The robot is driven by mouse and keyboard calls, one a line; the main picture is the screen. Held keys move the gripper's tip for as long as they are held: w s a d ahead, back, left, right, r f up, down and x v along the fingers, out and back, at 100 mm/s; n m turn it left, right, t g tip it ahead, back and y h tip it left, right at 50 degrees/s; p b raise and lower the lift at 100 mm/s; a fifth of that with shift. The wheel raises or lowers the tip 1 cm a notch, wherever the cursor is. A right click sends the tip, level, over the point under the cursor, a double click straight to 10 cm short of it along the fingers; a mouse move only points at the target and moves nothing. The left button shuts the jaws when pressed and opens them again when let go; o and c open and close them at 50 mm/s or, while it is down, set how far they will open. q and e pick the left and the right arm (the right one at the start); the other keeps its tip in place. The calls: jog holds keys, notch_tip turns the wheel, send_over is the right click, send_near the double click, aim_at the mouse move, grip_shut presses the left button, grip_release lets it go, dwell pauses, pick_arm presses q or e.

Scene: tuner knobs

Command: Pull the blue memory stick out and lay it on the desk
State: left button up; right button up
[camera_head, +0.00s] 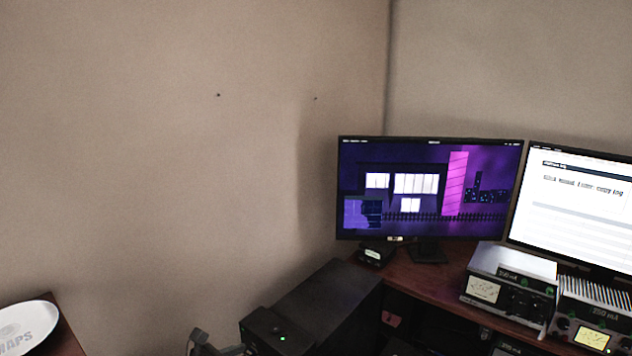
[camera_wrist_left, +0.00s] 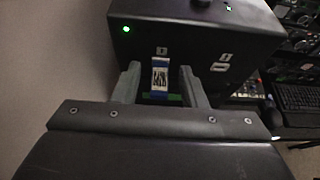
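A memory stick (camera_wrist_left: 160,76) with a white, dark-marked face and blue at its edge sits at the front of a black box (camera_wrist_left: 196,40) in the left wrist view. My left gripper (camera_wrist_left: 159,72) is open, with one finger on each side of the stick and a gap showing on both sides. Something green (camera_wrist_left: 160,98) shows just below the stick; I cannot tell what it is. In the head view the box (camera_head: 262,328) is at the bottom edge, and part of my left gripper (camera_head: 203,342) shows beside it. The stick cannot be made out there. My right gripper is not in view.
A dark cabinet top (camera_head: 325,295) lies behind the box. The brown desk (camera_head: 425,283) carries two monitors (camera_head: 430,190) and radio units (camera_head: 508,280). A round white item (camera_head: 27,328) lies on another brown surface at lower left. A keyboard (camera_wrist_left: 298,100) shows at right in the wrist view.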

pick_arm(q)
grip_shut()
jog(key=shift+s+a, duration=0.15)
jog(key=shift+s, duration=0.05)
dwell(0.3)
jog(key=shift+s+a, duration=0.85)
jog(key=shift+s, duration=0.25)
jog(key=shift+s+a, duration=0.85)
jog(key=shift+s, duration=0.2)
